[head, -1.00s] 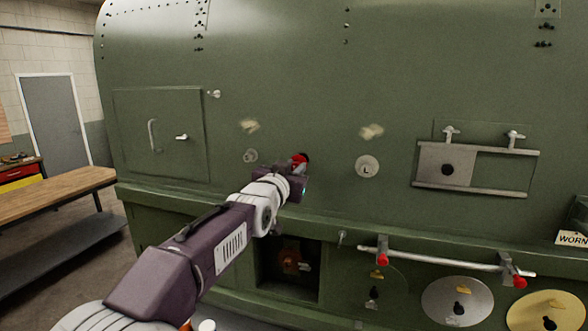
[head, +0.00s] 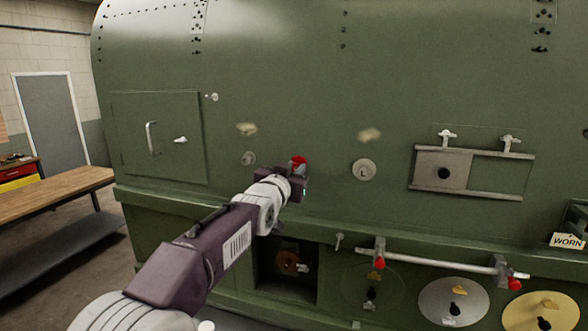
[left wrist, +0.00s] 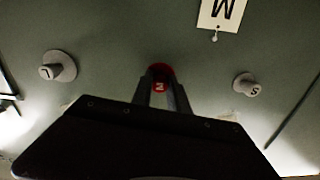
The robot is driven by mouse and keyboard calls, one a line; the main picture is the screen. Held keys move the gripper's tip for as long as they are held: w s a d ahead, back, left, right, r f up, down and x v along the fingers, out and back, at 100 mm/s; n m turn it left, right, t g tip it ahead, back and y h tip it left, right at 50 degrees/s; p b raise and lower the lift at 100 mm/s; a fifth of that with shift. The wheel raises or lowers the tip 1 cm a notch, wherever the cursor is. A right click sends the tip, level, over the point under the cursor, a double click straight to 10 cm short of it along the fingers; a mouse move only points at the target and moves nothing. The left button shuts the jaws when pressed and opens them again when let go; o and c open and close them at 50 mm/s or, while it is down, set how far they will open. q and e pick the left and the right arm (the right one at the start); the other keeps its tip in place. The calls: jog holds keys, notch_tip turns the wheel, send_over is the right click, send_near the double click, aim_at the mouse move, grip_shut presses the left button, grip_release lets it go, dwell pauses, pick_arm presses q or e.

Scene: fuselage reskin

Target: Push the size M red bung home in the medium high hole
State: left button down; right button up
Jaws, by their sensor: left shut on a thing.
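The red bung (head: 299,161), marked M, is at the green fuselage wall between the two grey bungs. My left gripper (head: 297,180) is shut on it. In the left wrist view the red bung (left wrist: 160,84) sits between the two fingertips (left wrist: 161,95), its marked face towards the camera. The medium high hole is hidden behind the bung and gripper, so I cannot tell how deep the bung sits. A white M tag (left wrist: 220,12) shows in the left wrist view. My right gripper is not in view.
A grey L bung (head: 364,169) and a smaller grey bung (head: 248,158), marked S in the wrist view (left wrist: 247,86), flank the spot. A ledge and a bar with red ends (head: 440,260) lie below. A wooden bench (head: 60,188) stands at left.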

pick_arm(q)
jog(key=shift+w+d+p, duration=0.15)
jog(key=shift+w+p, duration=0.35)
jog(key=shift+w, duration=0.1)
jog(key=c, duration=1.3)
grip_release()
jog(key=shift+o, duration=0.6)
jog(key=b+v, duration=0.4)
jog(key=shift+f, duration=0.15)
jog(key=shift+s+b, duration=0.35)
jog(key=shift+s, duration=0.15)
